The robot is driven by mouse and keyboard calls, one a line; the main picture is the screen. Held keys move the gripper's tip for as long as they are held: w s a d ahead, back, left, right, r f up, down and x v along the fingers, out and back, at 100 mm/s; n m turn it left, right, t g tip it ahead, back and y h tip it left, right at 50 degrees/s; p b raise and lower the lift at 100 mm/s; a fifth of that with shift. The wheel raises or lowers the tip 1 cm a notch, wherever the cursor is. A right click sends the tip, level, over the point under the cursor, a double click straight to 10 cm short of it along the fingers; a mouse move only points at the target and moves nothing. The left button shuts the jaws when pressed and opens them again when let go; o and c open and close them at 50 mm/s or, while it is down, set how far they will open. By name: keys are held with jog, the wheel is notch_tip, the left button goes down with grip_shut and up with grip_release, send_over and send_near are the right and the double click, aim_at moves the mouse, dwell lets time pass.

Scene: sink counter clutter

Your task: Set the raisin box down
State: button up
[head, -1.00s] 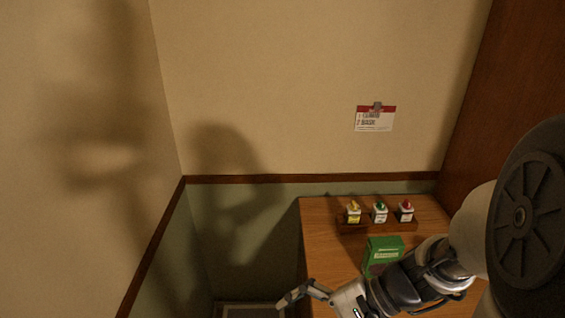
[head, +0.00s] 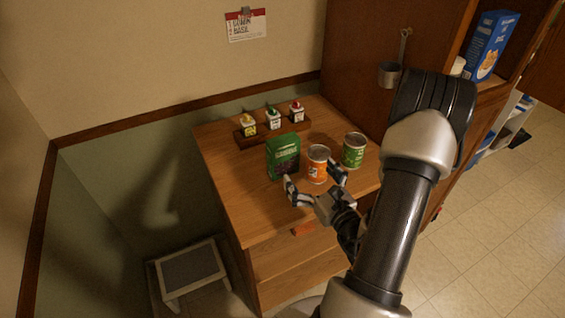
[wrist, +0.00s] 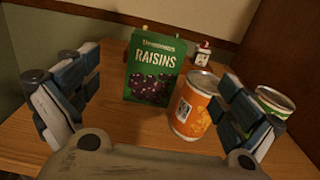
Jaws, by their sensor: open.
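The green raisin box (head: 284,157) stands upright on the wooden counter (head: 230,205), in front of a small rack of bottles. In the wrist view the box (wrist: 153,66) faces me, with its RAISINS label readable. My gripper (head: 315,180) is open and empty at the near side of the box. In the wrist view its fingers (wrist: 150,110) are spread wide, with the box beyond and between them and not touched by the left finger. The right finger partly overlaps the orange can in that view.
An orange can (head: 317,163) stands just right of the box, close to my right finger. A green can (head: 353,150) stands farther right. The bottle rack (head: 272,132) is behind. A tall cabinet (head: 360,60) bounds the right. The counter's left front is clear.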

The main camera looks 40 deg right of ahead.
aim_at(287, 145)
jog(key=x, duration=0.9)
jog(key=shift+a+b, duration=0.15)
jog(key=shift+b, duration=0.15)
jog(key=shift+b+x, duration=0.45)
jog(key=shift+x, duration=2.65)
jog(key=shift+r, duration=0.1)
jog(key=shift+c, duration=0.4)
jog(key=c, duration=1.5)
jog(key=shift+c, duration=0.9)
jog(key=shift+r, duration=0.15)
